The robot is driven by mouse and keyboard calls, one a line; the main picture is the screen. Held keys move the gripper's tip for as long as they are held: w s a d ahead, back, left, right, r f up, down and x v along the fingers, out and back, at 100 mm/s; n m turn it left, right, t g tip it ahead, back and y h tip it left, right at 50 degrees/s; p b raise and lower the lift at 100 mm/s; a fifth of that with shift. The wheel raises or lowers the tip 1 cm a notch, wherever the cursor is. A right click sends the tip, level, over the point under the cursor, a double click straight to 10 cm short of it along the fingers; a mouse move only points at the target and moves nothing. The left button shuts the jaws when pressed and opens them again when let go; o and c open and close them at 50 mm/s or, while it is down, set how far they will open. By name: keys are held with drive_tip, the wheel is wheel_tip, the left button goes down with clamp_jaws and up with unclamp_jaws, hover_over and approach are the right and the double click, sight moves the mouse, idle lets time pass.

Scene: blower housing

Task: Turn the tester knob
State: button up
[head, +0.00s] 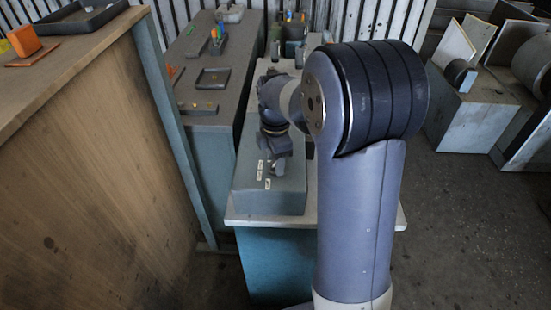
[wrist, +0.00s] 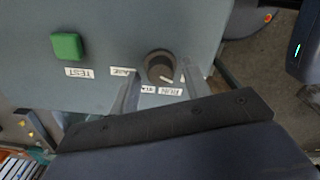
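The tester is a grey box (head: 268,198) on a white-topped stand in the head view, and its face (wrist: 110,20) fills the upper wrist view. The tester knob (wrist: 160,66) is dark and round with a pale pointer mark towards its lower right. My gripper (wrist: 159,74) is open, its two fingers one on each side of the knob in the picture. A gap shows beside the left finger; whether the right one touches is unclear. In the head view my gripper (head: 276,160) is over the tester, and the knob cannot be made out there.
A green button (wrist: 66,46) and white labels, one reading TEST (wrist: 78,72), are on the tester face. A wooden-sided bench (head: 90,150) stands at left. Grey boxes (head: 475,115) stand at right. Dark floor (head: 470,240) is open at lower right.

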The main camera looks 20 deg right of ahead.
drive_tip(key=shift+o, duration=0.3)
wheel_tip(320, 180, up, 11)
drive_tip(key=shift+b, duration=0.45)
drive_tip(key=shift+f, duration=0.15)
wheel_tip(320, 180, down, 11)
drive_tip(key=shift+r+p, duration=0.1)
drive_tip(key=shift+p, duration=0.35)
drive_tip(key=shift+m, duration=0.3)
